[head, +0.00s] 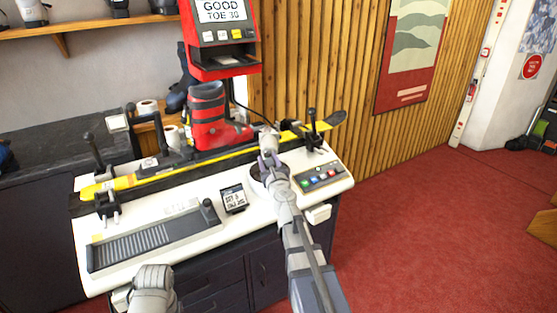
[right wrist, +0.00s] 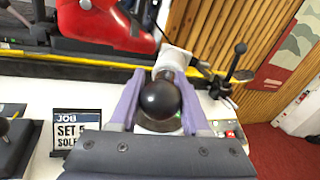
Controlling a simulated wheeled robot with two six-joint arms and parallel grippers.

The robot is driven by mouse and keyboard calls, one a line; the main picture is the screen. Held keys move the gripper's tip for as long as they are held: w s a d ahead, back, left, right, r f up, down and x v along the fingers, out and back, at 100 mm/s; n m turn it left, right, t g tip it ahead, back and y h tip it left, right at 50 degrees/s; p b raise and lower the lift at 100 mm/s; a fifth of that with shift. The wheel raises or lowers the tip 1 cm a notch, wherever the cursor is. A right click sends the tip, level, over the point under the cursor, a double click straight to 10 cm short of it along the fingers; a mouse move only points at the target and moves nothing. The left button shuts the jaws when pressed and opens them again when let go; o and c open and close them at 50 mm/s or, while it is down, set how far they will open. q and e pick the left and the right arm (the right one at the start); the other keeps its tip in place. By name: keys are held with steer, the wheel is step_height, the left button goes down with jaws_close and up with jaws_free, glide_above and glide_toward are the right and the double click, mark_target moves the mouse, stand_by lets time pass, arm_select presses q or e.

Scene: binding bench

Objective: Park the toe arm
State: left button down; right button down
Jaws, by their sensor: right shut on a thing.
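My right gripper (head: 268,160) is at the right part of the white bench, just in front of the boot's toe. In the right wrist view its purple fingers (right wrist: 160,96) are shut around the black ball knob (right wrist: 160,100) of the toe arm. The toe arm's pale body (right wrist: 174,58) shows behind the knob, and in the head view (head: 268,137) it is by the red boot's toe. The red and grey boot (head: 208,118) stands upright over the yellow ski (head: 165,172).
A red display post (head: 222,72) reading "GOOD TOE" stands behind the boot. Black clamps (head: 104,203) (head: 312,132) hold the ski's ends. A job card (head: 233,198), a button panel (head: 322,177) and a ribbed plate (head: 130,247) occupy the bench front.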

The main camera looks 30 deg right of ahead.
steer(key=w+a+m+g+h, duration=0.7)
steer(key=w+m+g+h, duration=0.5)
steer(key=g+h, duration=0.1)
steer(key=shift+a, duration=0.2)
steer(key=shift+r, duration=0.1)
stand_by(0.3)
steer(key=c, duration=0.8)
jaws_free()
steer(key=o, duration=0.3)
steer(key=shift+d, duration=0.1)
steer(key=shift+o, duration=0.6)
steer(key=v, duration=0.8)
steer(key=shift+f, duration=0.25)
